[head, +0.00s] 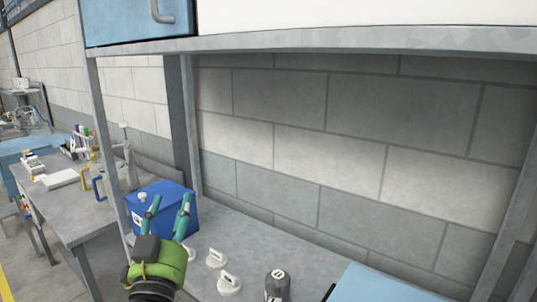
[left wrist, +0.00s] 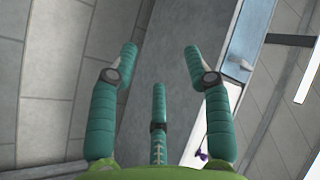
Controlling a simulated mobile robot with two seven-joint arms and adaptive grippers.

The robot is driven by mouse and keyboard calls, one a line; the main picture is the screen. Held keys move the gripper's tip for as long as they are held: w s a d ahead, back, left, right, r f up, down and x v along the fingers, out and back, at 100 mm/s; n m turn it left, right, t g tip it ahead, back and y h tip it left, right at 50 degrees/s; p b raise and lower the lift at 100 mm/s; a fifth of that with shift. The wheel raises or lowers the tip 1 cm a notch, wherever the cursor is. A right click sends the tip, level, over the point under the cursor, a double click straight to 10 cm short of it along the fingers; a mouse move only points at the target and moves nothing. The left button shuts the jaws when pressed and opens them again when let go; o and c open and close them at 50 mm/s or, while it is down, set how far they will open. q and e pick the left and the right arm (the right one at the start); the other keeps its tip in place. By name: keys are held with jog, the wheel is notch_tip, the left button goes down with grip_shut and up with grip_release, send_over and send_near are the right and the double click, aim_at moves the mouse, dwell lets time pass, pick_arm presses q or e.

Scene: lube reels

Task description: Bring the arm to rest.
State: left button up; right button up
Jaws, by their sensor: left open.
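My left gripper (head: 170,201) has a green body and teal fingers. It is in the lower left of the head view, fingers pointing up, in front of a blue box (head: 178,203). Whether it touches the box cannot be told from this view. In the left wrist view the fingers (left wrist: 160,56) are spread apart with nothing between them. My right gripper is not in view.
The grey bench (head: 300,257) carries white handled pieces (head: 229,284) and a dark canister (head: 277,284). A blue surface (head: 385,285) is at lower right. A metal shelf edge (head: 330,41) runs overhead, with an upright post (head: 105,140) at left. A cluttered table (head: 75,205) stands farther left.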

pick_arm(q)
jog(key=s+a+f+n+g, duration=0.1)
jog(key=s+f+g, duration=0.2)
jog(key=f, duration=0.5)
jog(key=s+a+f+n+g, duration=0.15)
jog(key=f+g, duration=0.25)
jog(key=f, duration=0.5)
jog(key=s+a+f+g, duration=0.1)
jog(key=s+f+g, duration=0.2)
jog(key=f, duration=0.5)
jog(key=s+d+f+g+h, duration=0.1)
jog(key=s+f+g, duration=0.4)
jog(key=s+f, duration=0.4)
jog(key=s+f+g, duration=0.4)
jog(key=s+f, duration=0.3)
jog(key=s, duration=0.5)
notch_tip(320, 180, down, 23)
jog(key=s+g+b, duration=0.1)
jog(key=s+b, duration=0.1)
jog(key=s+a+f+g, duration=0.1)
jog(key=s+a+f, duration=0.1)
jog(key=s+f, duration=1.3)
jog(key=shift+s+a+f+b, duration=0.25)
jog(key=shift+s+f+b, duration=0.05)
jog(key=shift+f+b, duration=0.15)
